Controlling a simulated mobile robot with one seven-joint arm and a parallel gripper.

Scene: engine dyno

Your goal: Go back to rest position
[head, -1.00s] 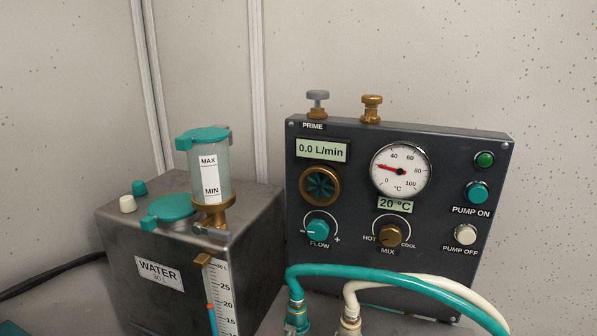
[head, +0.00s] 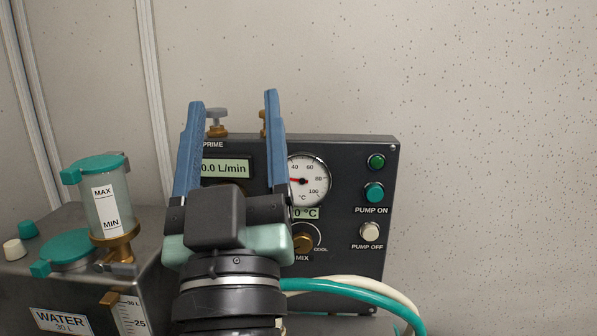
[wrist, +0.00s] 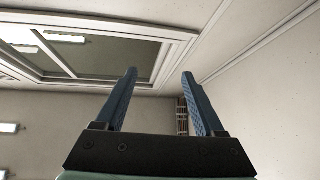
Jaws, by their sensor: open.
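My gripper (head: 232,105) points upward in the head view, in front of the dark control panel (head: 345,160). Its two blue fingers are spread apart with nothing between them. In the wrist view my gripper (wrist: 159,72) is also open and empty, with the room's upper part behind it. The fingers, wrist and arm hide the flow knob, the flow wheel and part of the flow display (head: 228,168) and the gauge (head: 308,181).
The steel water tank (head: 141,255) with its clear reservoir (head: 107,202) stands at the left. The wall on the right is bare. A window (wrist: 100,55) shows in the wrist view.

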